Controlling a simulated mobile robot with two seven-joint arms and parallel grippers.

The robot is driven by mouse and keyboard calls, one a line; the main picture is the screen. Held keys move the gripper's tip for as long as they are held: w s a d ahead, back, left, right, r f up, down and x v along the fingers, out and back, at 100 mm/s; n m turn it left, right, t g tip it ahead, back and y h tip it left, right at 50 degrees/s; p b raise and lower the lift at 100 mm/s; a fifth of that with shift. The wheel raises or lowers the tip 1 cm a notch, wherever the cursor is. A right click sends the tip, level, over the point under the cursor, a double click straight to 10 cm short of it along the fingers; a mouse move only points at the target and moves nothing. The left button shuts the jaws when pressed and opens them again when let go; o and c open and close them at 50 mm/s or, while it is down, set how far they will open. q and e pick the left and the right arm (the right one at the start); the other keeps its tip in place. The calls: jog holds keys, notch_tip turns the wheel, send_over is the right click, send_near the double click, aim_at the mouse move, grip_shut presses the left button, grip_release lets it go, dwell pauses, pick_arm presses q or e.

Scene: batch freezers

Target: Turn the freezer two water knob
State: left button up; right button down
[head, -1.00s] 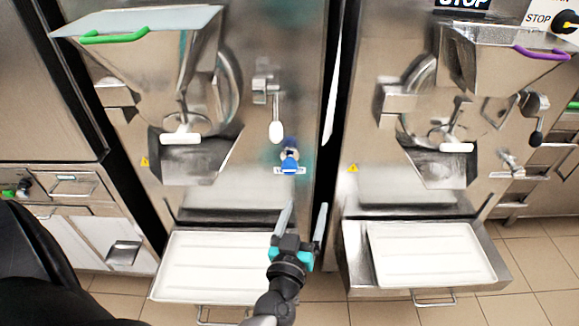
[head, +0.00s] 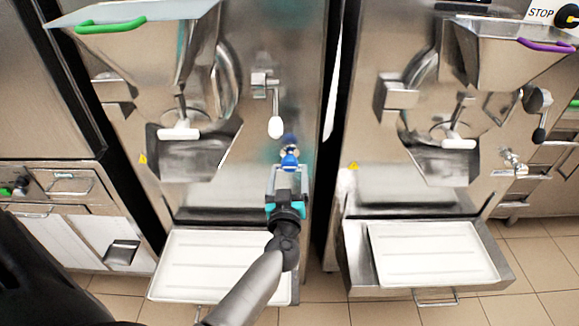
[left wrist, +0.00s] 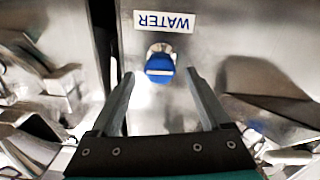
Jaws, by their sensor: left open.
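The blue water knob (head: 290,161) sits on the front panel of the green-handled freezer (head: 305,60), below its white-tipped lever. In the left wrist view the same knob (left wrist: 160,66) is under a white "WATER" label (left wrist: 163,21) that appears upside down. My left gripper (head: 287,172) is open just below the knob, pointing at the panel. In the left wrist view its two fingers (left wrist: 160,76) stand on either side of the knob, with visible gaps. The tips are close to it; I see no clear contact. My right gripper is not in view.
A second freezer (head: 360,120) with a purple-handled hopper stands to the right, with its own lever and silver tap. White trays (head: 190,268) and (head: 435,252) stick out below both machines. A white-tipped lever (head: 275,126) hangs just above the knob.

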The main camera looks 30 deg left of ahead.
aim_at(290, 167)
pick_arm(q)
jog(key=shift+b+x, duration=0.45)
jog(key=shift+x, duration=1.6)
grip_shut()
